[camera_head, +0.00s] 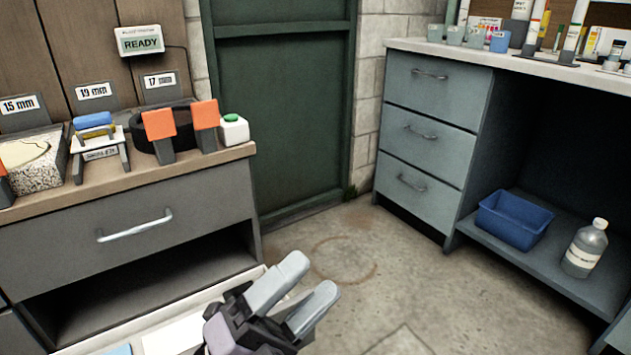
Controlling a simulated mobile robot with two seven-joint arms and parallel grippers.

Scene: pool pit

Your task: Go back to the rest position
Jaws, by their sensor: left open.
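My left gripper (302,292) shows at the bottom middle, with two grey fingers spread apart. It is open, with nothing between the fingers. It is over the floor (420,305), in front of the left cabinet and close to a white surface (172,338) at the bottom. My right gripper does not show.
The left counter (215,157) holds orange-topped stands (160,124), a small white bottle with green cap (233,130) and size signs. On the right, a grey drawer cabinet (425,140) adjoins a shelf with a blue bin (512,220) and a bottle (585,250). The floor between is clear.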

